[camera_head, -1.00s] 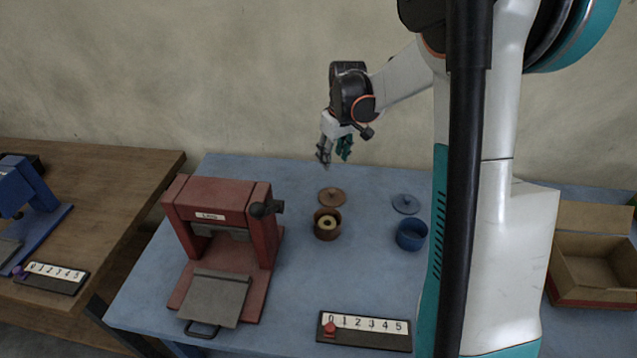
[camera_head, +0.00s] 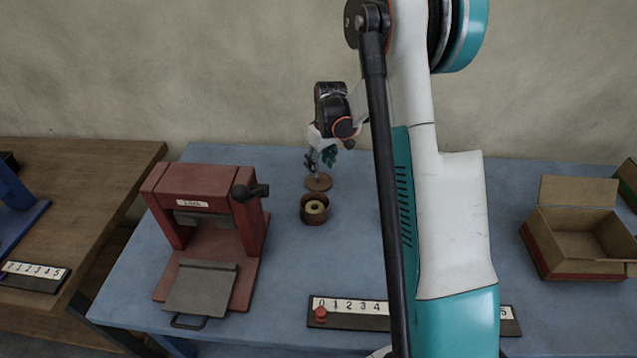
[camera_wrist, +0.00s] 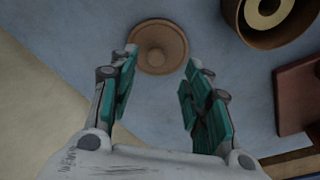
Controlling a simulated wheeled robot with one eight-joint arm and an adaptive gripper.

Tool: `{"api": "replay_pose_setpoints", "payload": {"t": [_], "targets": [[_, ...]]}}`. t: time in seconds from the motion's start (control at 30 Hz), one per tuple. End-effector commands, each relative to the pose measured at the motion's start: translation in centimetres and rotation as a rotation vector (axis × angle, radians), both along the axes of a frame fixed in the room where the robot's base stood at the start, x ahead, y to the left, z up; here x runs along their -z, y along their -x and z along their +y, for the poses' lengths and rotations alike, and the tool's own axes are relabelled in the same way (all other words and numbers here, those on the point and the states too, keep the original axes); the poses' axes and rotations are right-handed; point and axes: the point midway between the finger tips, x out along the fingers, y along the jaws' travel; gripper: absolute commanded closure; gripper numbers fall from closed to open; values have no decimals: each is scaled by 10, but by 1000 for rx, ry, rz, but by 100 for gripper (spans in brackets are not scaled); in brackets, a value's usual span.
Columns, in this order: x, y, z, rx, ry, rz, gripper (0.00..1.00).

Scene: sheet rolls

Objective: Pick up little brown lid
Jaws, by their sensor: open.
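The little brown lid (camera_head: 318,182) lies flat on the blue table, behind the brown pot. It is a round disc with a small knob in its middle, and it also shows in the wrist view (camera_wrist: 157,58). My gripper (camera_head: 314,166) is just above the lid in the head view. In the wrist view my gripper (camera_wrist: 158,75) is open, its teal-padded fingers spread to either side of the lid's near part. Nothing is between the pads. The exact height above the lid is hard to tell.
The brown pot (camera_head: 314,209) with a pale ring inside stands just in front of the lid. A red press (camera_head: 211,225) stands at left. A numbered strip (camera_head: 345,308) lies at the front edge. An open cardboard box (camera_head: 577,240) is at right.

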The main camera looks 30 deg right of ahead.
Motion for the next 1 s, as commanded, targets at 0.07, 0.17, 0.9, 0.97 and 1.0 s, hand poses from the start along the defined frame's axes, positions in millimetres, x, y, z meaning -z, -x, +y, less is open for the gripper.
{"api": "replay_pose_setpoints", "payload": {"t": [0.07, 0.17, 0.9, 0.97, 1.0], "targets": [[5, -1, 0, 0, 0, 0, 56], [16, -4, -1, 0, 0, 0, 56], [50, -11, -2, 0, 0, 0, 96], [50, -11, -2, 0, 0, 0, 96], [50, -11, -2, 0, 0, 0, 96]]}}
